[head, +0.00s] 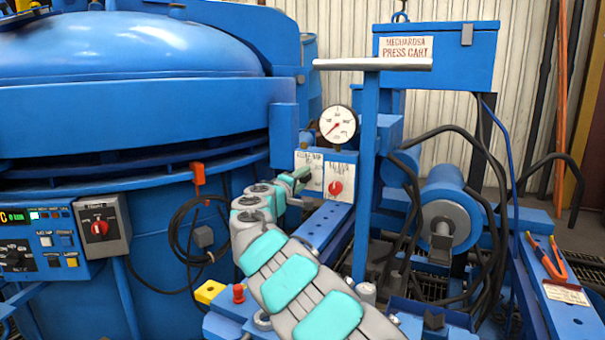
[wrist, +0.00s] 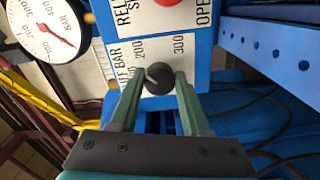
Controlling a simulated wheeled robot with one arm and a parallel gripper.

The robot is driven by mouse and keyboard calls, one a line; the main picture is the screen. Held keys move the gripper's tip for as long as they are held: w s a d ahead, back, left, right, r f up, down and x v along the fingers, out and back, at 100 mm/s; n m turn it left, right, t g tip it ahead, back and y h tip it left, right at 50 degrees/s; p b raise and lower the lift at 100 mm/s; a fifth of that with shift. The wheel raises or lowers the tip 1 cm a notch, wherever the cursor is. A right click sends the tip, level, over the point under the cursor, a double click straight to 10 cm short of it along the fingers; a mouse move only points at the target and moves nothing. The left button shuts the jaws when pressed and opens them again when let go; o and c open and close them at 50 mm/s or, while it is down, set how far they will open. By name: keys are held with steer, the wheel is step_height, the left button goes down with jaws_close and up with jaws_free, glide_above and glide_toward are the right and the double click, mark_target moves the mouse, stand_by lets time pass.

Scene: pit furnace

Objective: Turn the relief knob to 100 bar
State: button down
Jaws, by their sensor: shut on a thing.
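The relief knob (wrist: 160,82) is a small black dial with a pale pointer mark on its upper left side in the wrist view. It sits on a white label plate (wrist: 192,62) with "BAR", "200" and "300" readable; a 100 mark cannot be made out. My gripper (wrist: 161,77) has its two green fingers on either side of the knob, shut on it. In the head view my gripper (head: 300,178) reaches the relief plate (head: 309,161) left of the red knob, and the relief knob is hidden there.
A round pressure gauge (head: 338,124) with a red needle stands just above the plates. A red knob (head: 335,187) sits on the neighbouring plate. A blue post with a grey crossbar (head: 372,64) stands close to the right. The large blue furnace (head: 130,120) fills the left.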

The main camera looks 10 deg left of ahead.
steer(key=shift+a+r+n+p, duration=0.1)
steer(key=shift+n+p, duration=2.7)
steer(key=shift+n, duration=1.4)
steer(key=shift+c, duration=1.8)
jaws_free()
steer(key=b+v, duration=0.1)
steer(key=v, duration=0.6)
steer(key=shift+s, duration=0.35)
steer(key=shift+a, duration=0.1)
